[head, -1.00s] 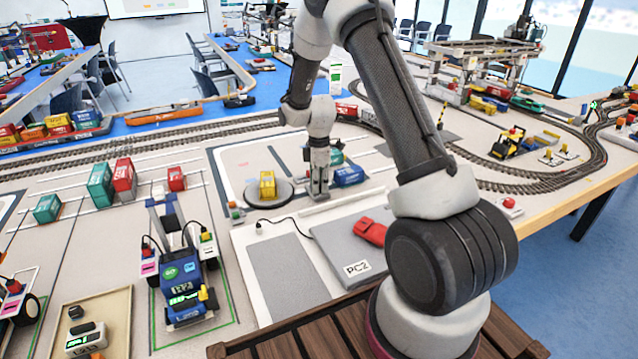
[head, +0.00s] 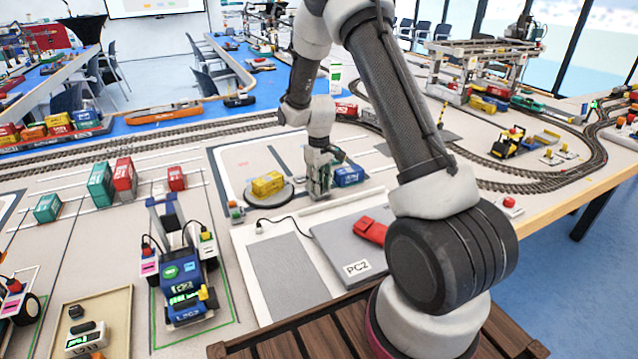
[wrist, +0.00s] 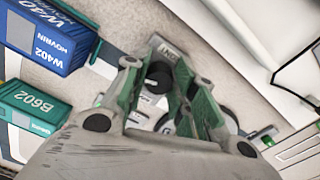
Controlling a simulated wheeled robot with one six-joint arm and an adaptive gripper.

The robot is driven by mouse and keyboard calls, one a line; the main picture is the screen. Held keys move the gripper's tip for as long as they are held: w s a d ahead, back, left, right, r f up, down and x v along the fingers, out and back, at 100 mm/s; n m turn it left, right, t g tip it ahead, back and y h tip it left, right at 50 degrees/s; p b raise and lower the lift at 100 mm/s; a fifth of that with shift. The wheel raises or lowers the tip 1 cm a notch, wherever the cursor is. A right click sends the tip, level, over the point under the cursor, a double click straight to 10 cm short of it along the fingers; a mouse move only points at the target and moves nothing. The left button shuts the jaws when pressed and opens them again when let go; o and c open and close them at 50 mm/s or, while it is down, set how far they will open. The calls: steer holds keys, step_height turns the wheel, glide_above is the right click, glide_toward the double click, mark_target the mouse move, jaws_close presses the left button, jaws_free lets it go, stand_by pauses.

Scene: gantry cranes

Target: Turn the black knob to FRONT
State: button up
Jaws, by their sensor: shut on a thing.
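My gripper (head: 318,192) points down at the mat beside the round grey turntable (head: 284,197). In the wrist view its green fingers (wrist: 158,82) are shut on the black knob (wrist: 158,76), whose round dark top shows between them. The knob is hidden in the head view.
A blue container (head: 348,175) stands just right of my gripper; in the wrist view blue (wrist: 50,35) and green (wrist: 40,108) containers are close by at left. A grey PC2 panel (head: 340,245) with a red object (head: 371,230) lies in front. Track (head: 130,150) runs behind.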

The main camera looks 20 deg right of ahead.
steer(key=m, duration=0.5)
steer(key=shift+a+m, duration=0.1)
steer(key=shift+m, duration=0.2)
steer(key=m, duration=1)
steer(key=shift+w+a+m, duration=0.1)
steer(key=shift+m, duration=0.3)
steer(key=m, duration=0.5)
steer(key=shift+w, duration=0.1)
steer(key=shift+m, duration=0.3)
steer(key=o, duration=1)
steer(key=shift+o, duration=0.2)
steer(key=shift+r, duration=0.1)
